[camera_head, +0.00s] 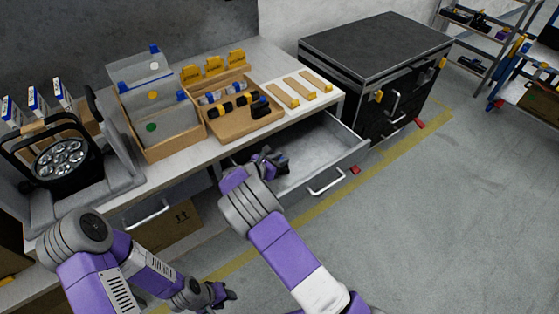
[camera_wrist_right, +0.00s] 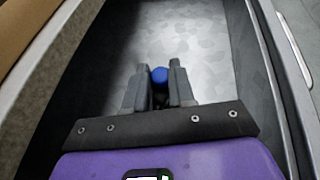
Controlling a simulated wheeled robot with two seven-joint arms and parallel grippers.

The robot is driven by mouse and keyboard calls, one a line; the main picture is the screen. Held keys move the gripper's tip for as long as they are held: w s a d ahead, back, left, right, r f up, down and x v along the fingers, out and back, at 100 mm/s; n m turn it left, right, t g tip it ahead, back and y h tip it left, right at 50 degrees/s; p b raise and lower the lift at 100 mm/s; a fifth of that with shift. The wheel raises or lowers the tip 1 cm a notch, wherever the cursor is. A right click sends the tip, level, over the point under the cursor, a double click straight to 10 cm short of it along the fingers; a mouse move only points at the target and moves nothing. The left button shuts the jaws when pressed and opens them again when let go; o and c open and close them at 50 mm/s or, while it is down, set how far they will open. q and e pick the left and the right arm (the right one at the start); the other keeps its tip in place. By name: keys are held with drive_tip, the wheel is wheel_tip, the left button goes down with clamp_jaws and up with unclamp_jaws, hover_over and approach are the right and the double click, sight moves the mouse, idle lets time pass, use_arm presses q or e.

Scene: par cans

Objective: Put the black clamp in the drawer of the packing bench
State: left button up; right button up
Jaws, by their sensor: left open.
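The packing bench (camera_head: 90,203) has an open drawer (camera_head: 345,143) at its right end. My right gripper (camera_head: 270,158) is over the drawer's opening. In the right wrist view my right gripper (camera_wrist_right: 159,84) is shut on a small dark thing with a round blue end (camera_wrist_right: 159,75), which looks like the black clamp; most of it is hidden between the fingers. The drawer floor (camera_wrist_right: 205,45) shows bare beyond the fingertips. My left gripper (camera_head: 222,294) is open and empty, low in front of the bench, away from the drawer.
On the bench top stand a wooden tray (camera_head: 228,130) of small black and yellow parts, a divided box (camera_head: 170,148) and a stage lamp (camera_head: 62,162). A dark cabinet (camera_head: 375,50) stands right of the drawer. The floor at right is clear.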

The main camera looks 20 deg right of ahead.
drive_tip(key=o, duration=0.4)
drive_tip(key=shift+r, duration=0.1)
drive_tip(key=shift+p+v, duration=1.3)
drive_tip(key=shift+v, duration=4.7)
